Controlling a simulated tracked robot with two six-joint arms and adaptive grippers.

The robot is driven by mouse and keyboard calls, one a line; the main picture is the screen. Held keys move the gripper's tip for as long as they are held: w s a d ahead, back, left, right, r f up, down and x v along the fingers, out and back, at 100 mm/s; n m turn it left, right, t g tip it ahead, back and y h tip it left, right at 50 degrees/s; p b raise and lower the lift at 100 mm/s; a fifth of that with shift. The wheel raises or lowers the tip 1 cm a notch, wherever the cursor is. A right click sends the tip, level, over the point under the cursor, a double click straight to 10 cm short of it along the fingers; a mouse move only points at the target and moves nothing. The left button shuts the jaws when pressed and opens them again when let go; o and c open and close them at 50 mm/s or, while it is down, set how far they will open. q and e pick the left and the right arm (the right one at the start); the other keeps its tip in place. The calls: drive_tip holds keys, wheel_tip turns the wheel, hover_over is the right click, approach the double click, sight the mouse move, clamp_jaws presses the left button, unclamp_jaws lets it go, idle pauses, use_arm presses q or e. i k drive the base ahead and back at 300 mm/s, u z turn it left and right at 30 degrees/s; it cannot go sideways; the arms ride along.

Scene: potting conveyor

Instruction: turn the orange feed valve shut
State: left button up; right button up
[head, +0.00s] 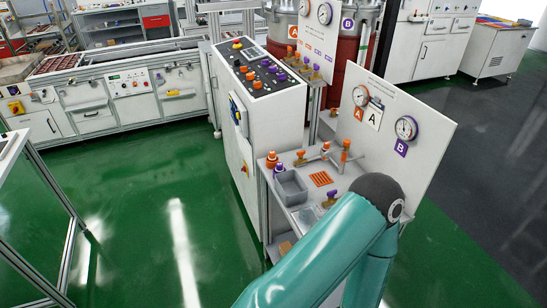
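A small grey bench (300,218) holds pipework with orange-capped fittings. One orange-topped fitting (346,146) stands upright at the bench's back right, and a smaller orange piece (325,147) is just left of it. Another orange-topped part (272,160) stands at the back left. I cannot tell which of these is the feed valve, or how far it is turned. A teal arm of mine comes up from the bottom and covers the front right of the bench. Neither gripper shows.
A white backboard (428,116) carries an orange-marked gauge (360,96) labelled A and a purple-marked gauge (405,128) labelled B. A grey bin (291,186) and an orange grid (321,179) sit on the bench. A control cabinet (241,130) stands left. Green floor there is clear.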

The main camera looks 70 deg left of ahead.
sight(300, 153)
drive_tip(key=u, duration=0.15)
drive_tip(key=k, duration=0.9)
drive_tip(key=u, duration=1)
drive_tip(key=i, duration=0.8)
